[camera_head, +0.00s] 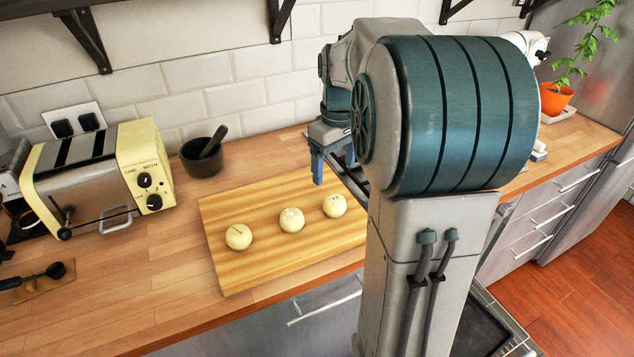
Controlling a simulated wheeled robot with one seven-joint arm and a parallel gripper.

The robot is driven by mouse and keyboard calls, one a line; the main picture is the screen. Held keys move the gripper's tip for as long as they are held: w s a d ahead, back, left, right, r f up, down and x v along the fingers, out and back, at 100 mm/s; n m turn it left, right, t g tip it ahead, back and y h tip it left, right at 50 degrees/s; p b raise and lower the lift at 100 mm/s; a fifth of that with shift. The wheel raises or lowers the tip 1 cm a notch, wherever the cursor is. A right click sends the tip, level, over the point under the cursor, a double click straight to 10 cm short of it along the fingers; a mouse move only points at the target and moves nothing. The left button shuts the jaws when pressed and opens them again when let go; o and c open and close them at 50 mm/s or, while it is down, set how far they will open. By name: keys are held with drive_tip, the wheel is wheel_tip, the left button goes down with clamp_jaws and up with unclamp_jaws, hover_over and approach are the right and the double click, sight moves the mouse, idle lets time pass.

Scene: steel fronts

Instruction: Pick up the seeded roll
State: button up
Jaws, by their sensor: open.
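Three pale round rolls sit in a slanting row on a striped wooden board (270,262). The left roll (239,237) has a single dark slash on top. The middle roll (291,219) shows small light flecks. The right roll (334,205) has faint marks on top. The marks are too small to tell surely which one is seeded. My gripper (334,167) is open, its blue fingers pointing down above the board's far side, behind and above the right roll. It is apart from all the rolls, and my arm hides part of it.
A cream toaster (95,178) stands at the left, with a dark mortar and pestle (203,155) behind the board. A dark-handled tool (40,275) lies at the far left. An orange plant pot (555,98) is at the back right.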

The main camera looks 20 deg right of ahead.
sight(335, 198)
drive_tip(key=shift+n, duration=0.4)
drive_tip(key=f, duration=0.3)
drive_tip(key=w+d+f, duration=0.1)
drive_tip(key=f, duration=0.1)
drive_tip(key=w+d+f, duration=0.1)
drive_tip(key=f, duration=0.2)
drive_tip(key=shift+d+f+p, duration=0.1)
drive_tip(key=shift+f+p, duration=0.2)
drive_tip(key=shift+p, duration=0.05)
drive_tip(key=shift+a+f+p, duration=0.15)
drive_tip(key=shift+f+p, duration=0.15)
drive_tip(key=shift+f, duration=1)
drive_tip(key=shift+a+f+p, duration=0.1)
drive_tip(key=shift+f+p, duration=0.15)
drive_tip(key=shift+f, duration=1)
drive_tip(key=c, duration=0.9)
